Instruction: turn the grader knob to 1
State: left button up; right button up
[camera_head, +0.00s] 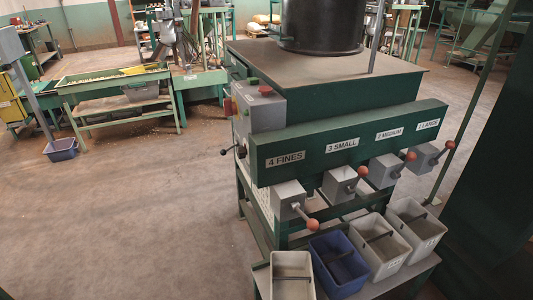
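The green grader (350,130) stands right of centre, with a front panel labelled 4 FINES, 3 SMALL, 2 MEDIUM and, at the far right, LARGE with a hard-to-read numeral. A small dark knob or lever (240,151) sticks out at the lower left of its grey control box (262,112). Its setting cannot be read, and I cannot tell whether it is the grader knob. The box has a red button (265,89) and a green button (254,81) on top. Neither of my grippers is in view.
Several grey chutes with orange-red ball levers (312,225) project below the panel. Bins stand under them, including a blue one (340,264). A green sorting table (115,88) and a blue tub (61,150) are at left. The floor (130,215) left of the grader is clear.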

aim_at(242, 151)
jog(key=i+j+z, duration=0.3)
jog(key=j, duration=0.25)
jog(key=j+z, duration=0.35)
jog(key=j, duration=0.15)
jog(key=i+j+z, duration=0.1)
jog(key=j+z, duration=0.2)
jog(key=j, duration=0.35)
